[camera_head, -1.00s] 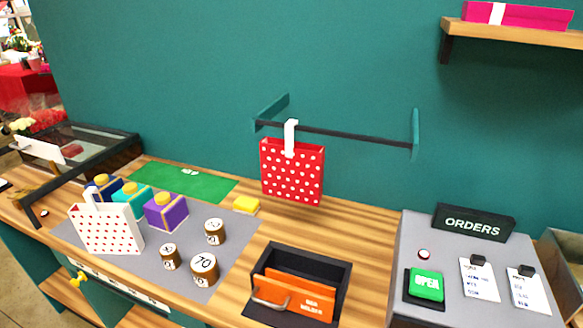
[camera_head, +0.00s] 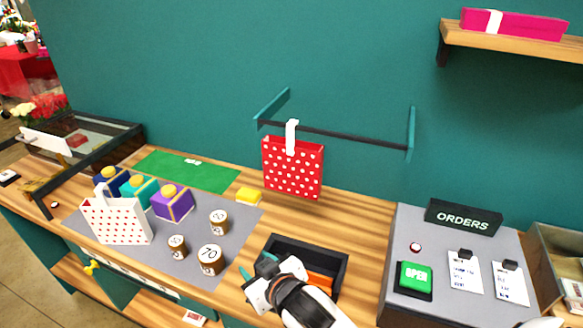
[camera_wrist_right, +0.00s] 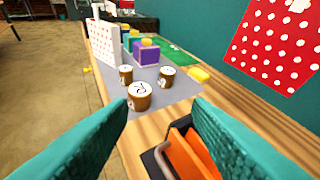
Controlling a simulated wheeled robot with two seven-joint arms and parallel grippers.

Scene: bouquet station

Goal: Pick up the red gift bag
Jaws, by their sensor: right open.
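The red gift bag (camera_head: 292,169) has white polka dots and a white strap. It hangs by the strap from the dark rail on the teal wall, above the wooden counter. In the right wrist view the bag (camera_wrist_right: 278,48) is at the upper right, partly cut off by the frame edge. My right gripper (camera_head: 256,277) is over the front of the counter by the black box, below and in front of the bag and apart from it. In the wrist view its two teal fingers (camera_wrist_right: 160,112) are spread with nothing between them. My left gripper is not in view.
A black box (camera_head: 338,268) with an orange holder stands under my right gripper. A white dotted bag (camera_head: 117,219), several brown weights (camera_head: 210,259) and colored boxes (camera_head: 171,203) stand on the left. The orders panel (camera_head: 452,250) is on the right. A dark rail (camera_head: 345,136) holds the bag.

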